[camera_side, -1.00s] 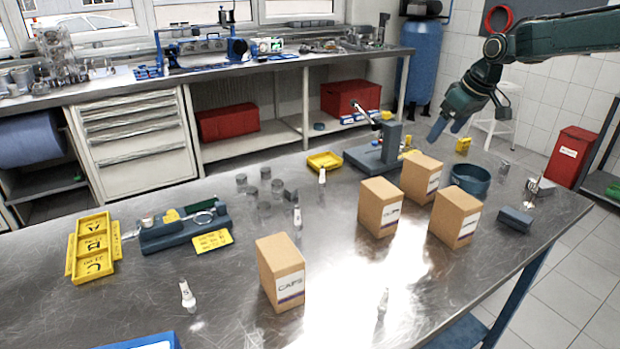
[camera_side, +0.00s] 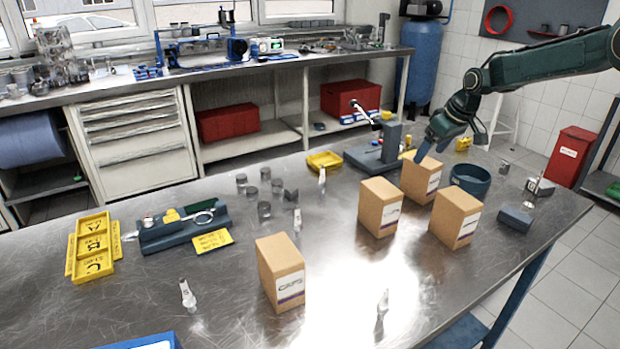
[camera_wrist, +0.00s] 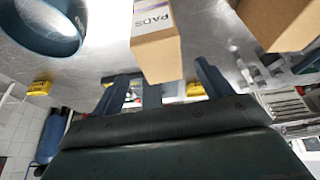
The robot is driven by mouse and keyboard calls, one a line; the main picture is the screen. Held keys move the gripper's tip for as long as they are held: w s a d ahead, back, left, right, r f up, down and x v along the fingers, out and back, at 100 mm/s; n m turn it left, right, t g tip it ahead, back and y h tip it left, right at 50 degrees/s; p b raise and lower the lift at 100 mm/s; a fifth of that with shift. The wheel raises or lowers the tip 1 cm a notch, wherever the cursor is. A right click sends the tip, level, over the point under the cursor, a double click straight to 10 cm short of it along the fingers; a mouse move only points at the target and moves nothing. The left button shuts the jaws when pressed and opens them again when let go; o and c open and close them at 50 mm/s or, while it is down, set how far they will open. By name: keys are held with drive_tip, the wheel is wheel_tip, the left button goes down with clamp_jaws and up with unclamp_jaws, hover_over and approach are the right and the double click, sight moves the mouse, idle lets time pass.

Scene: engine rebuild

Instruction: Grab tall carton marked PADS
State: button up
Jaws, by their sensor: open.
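The tall carton marked PADS shows in the wrist view (camera_wrist: 156,55), with its label readable at the top. It matches the rearmost brown carton of the right-hand group in the side view (camera_side: 420,179), where its label is too small to read. My gripper (camera_side: 421,153) is open and angled down at the top rear of that carton. In the wrist view my gripper (camera_wrist: 160,84) has one finger to each side of the carton, apart from it. Whether the fingertips reach down past its top edge is hard to tell.
Two more cartons (camera_side: 380,208) (camera_side: 456,217) stand close in front, and a CAPS carton (camera_side: 281,272) stands farther left. A teal round bowl (camera_side: 470,180) is just right of the PADS carton. A grey stand (camera_side: 388,148) is behind left. The table's front middle is mostly clear.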

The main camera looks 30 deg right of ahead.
sight(425, 160)
drive_tip(key=shift+x, duration=1.15)
drive_tip(key=shift+f, duration=0.1)
drive_tip(key=shift+x, duration=2.5)
drive_tip(key=shift+a, duration=0.1)
drive_tip(key=c, duration=1.2)
drive_tip(key=shift+c, duration=0.2)
wheel_tip(425, 160, up, 20)
